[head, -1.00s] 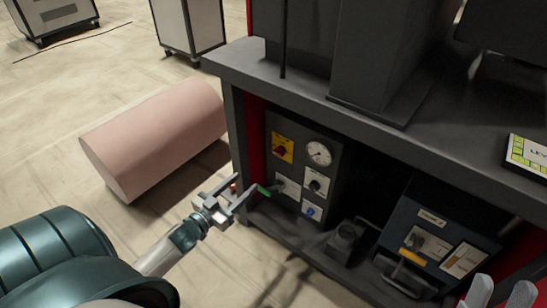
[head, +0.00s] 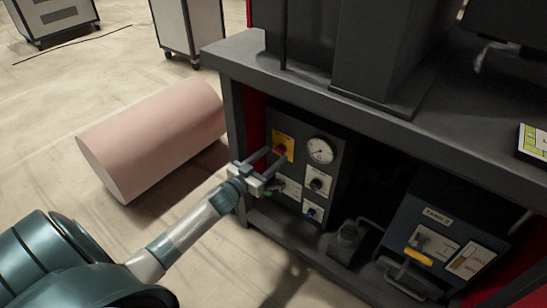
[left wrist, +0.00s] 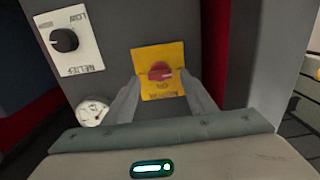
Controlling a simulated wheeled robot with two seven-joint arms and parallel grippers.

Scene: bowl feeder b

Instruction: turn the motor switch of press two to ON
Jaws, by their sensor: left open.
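The motor switch is a red rotary knob (head: 280,149) on a yellow plate (head: 288,141), at the upper left of the dark control panel under the bench. In the left wrist view the red knob (left wrist: 160,71) sits on its yellow plate (left wrist: 158,53), with the lettering upside down. A small pale mark shows on the knob; its exact setting is unclear. My left gripper (head: 277,155) is open in front of the switch. In the left wrist view its fingers (left wrist: 161,80) stand either side of the knob's lower part; contact is unclear. My right gripper is out of view.
A dark blue box (head: 420,215) stands to the right. A pink cylinder (head: 150,140) lies on the floor at left.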

